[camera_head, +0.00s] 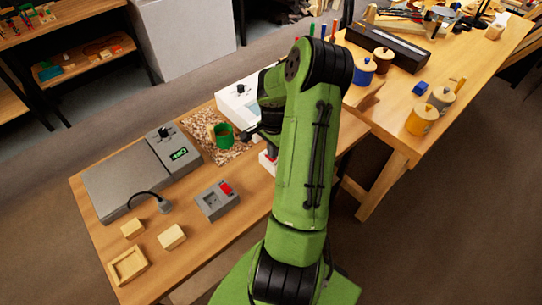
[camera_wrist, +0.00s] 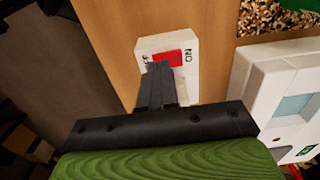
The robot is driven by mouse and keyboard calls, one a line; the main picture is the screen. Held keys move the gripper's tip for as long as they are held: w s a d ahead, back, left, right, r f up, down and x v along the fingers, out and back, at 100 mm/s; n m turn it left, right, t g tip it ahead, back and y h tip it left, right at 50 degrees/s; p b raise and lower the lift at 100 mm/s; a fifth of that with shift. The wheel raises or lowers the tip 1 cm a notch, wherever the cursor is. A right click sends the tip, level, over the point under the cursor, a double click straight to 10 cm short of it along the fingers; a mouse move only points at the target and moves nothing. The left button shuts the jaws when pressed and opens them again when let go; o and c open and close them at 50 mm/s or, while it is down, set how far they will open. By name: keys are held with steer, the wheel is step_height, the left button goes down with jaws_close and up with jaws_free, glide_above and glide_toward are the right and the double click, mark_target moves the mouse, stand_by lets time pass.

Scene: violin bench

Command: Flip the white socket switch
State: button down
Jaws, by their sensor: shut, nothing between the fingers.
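The white socket switch (camera_wrist: 187,45) sits on the wooden bench in the wrist view, with a red rocker and dark lettering at both ends. My gripper (camera_wrist: 159,68) is shut and empty. Its fingertips lie over the edge of the red rocker and the lower left part of the white box. I cannot tell whether they touch it. The fingers hide part of the rocker and one end's lettering. In the head view only a sliver of the white switch (camera_head: 266,164) shows beside my green arm, and the fingertips are hard to make out there.
A grey switch box (camera_head: 217,200) with a red rocker stands to the left. A green cup (camera_head: 223,135) stands on a speckled patch (camera_head: 200,122). A white device (camera_head: 238,103) is close behind. A grey machine (camera_head: 128,178) and wooden blocks (camera_head: 172,236) lie further left.

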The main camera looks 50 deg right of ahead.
steer(key=shift+f+b, duration=0.5)
steer(key=shift+f, duration=0.15)
step_height(320, 180, up, 7)
steer(key=p, duration=0.5)
steer(key=shift+r+p, duration=0.1)
steer(key=shift+p, duration=0.2)
stand_by(0.5)
